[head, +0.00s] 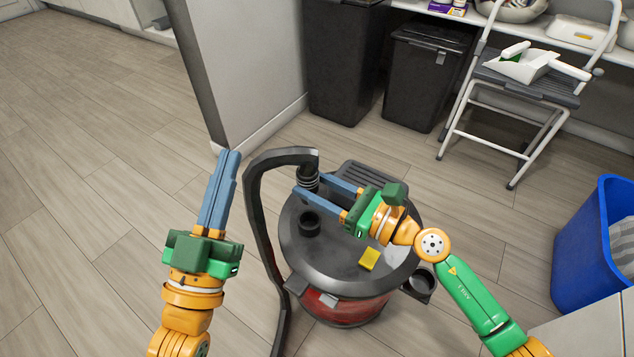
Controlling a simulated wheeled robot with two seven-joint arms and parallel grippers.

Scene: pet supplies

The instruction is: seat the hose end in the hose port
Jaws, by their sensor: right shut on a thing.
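The hose end (309,172) is a black ribbed cuff at the end of a black hose (256,215). My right gripper (309,183) is shut on it, one finger on each side, above the vacuum's lid. The hose port (310,222) is a dark round collar on the grey lid of the red vacuum (340,308). In the picture the hose end is above the port and apart from it. The hose end's lower tip is partly hidden by the fingers. My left gripper (230,153) is shut and empty, left of the hose over the floor.
The hose loops down the vacuum's left side, between it and my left gripper. A wall end (245,75) stands behind. Black bins (425,75), a step stool (525,90) and a blue bin (585,245) are further back and right. The left floor is clear.

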